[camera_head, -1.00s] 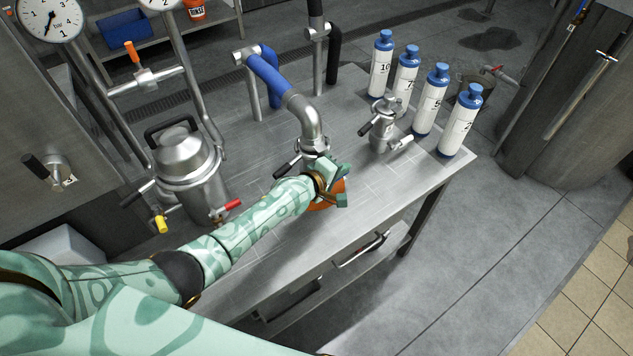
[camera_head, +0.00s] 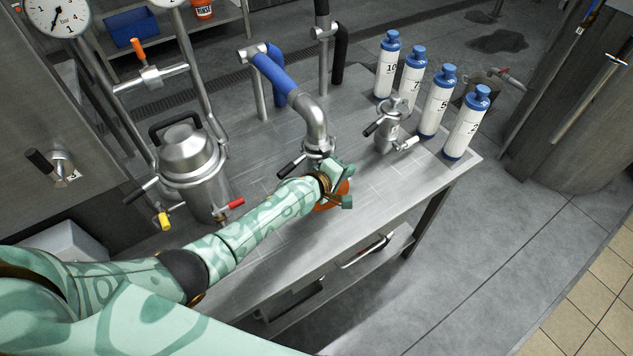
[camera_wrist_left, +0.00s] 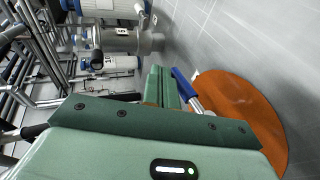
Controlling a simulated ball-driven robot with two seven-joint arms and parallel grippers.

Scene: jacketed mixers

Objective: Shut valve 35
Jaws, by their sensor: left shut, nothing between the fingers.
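I cannot read the number 35 on any valve. In the left wrist view a blue-handled valve lever (camera_wrist_left: 184,84) with a metal stem lies just right of my left fingers; whether they touch it I cannot tell. My left gripper (camera_head: 343,186) is over the steel table below the bent pipe outlet, and its fingers (camera_wrist_left: 162,88) are shut and empty. The bent pipe has a black-handled valve (camera_head: 291,167) left of the gripper. The gripper and forearm hide the blue lever in the head view. My right gripper is not in view.
An orange disc (camera_wrist_left: 235,108) lies beside the fingers, partly hidden in the head view. A small steel vessel (camera_head: 391,130) and several blue-capped bottles (camera_head: 434,108) stand to the right. A jacketed mixer (camera_head: 190,165) with red and yellow handles stands left. The front right tabletop is clear.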

